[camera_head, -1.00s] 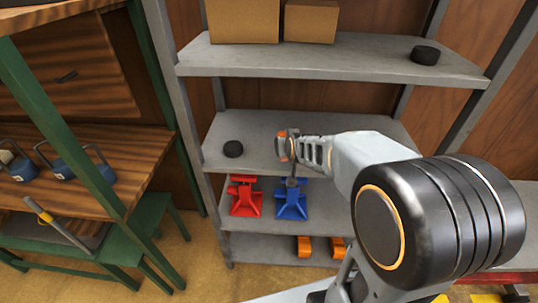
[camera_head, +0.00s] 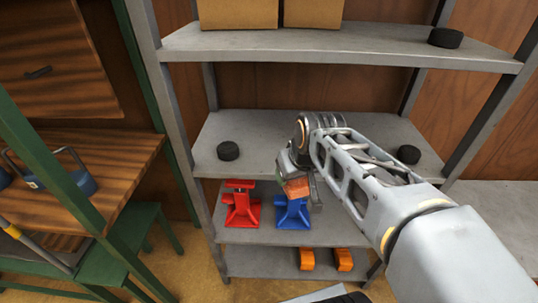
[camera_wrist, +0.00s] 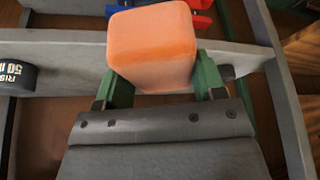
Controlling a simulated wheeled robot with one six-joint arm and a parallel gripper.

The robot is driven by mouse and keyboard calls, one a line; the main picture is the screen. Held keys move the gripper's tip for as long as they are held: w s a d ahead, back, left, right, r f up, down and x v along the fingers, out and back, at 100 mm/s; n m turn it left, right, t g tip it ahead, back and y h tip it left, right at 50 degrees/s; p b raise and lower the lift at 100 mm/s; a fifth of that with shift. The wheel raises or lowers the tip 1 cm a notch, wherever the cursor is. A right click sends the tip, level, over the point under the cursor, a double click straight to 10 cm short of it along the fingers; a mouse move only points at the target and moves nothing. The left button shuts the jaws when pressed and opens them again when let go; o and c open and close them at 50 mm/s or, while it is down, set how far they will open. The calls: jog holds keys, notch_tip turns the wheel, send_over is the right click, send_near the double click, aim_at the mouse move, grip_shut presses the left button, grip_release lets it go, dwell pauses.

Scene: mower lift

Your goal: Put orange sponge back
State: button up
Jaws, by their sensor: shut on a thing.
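The orange sponge (camera_wrist: 152,47) is a rounded block held between the two green fingers of my gripper (camera_wrist: 155,85) in the wrist view. In the head view the sponge (camera_head: 297,187) shows small and partly hidden at the end of my gripper (camera_head: 300,180). My gripper is shut on it, in front of the grey shelf unit (camera_head: 262,238). It overlaps the front edge of the middle shelf and the top of the blue jack stand (camera_head: 291,214) in the picture. I cannot tell how far the sponge is from the shelf.
A black puck (camera_head: 228,151) sits on the middle shelf's left, another (camera_head: 408,154) on its right. A third (camera_head: 445,38) and cardboard boxes (camera_head: 239,12) are on the upper shelf. A red jack stand (camera_head: 241,205) stands beside the blue one. Orange blocks (camera_head: 307,259) lie below.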

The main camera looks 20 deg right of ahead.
jog(key=w, duration=0.5)
jog(key=w+p, duration=0.1)
jog(key=w, duration=0.5)
jog(key=w+a+p, duration=0.1)
jog(key=w, duration=0.5)
jog(key=shift+w+a, duration=0.1)
jog(key=shift+w, duration=0.05)
jog(key=shift+f, duration=1.75)
jog(key=o, duration=0.9)
jog(key=shift+f, duration=0.1)
jog(key=shift+c, duration=0.2)
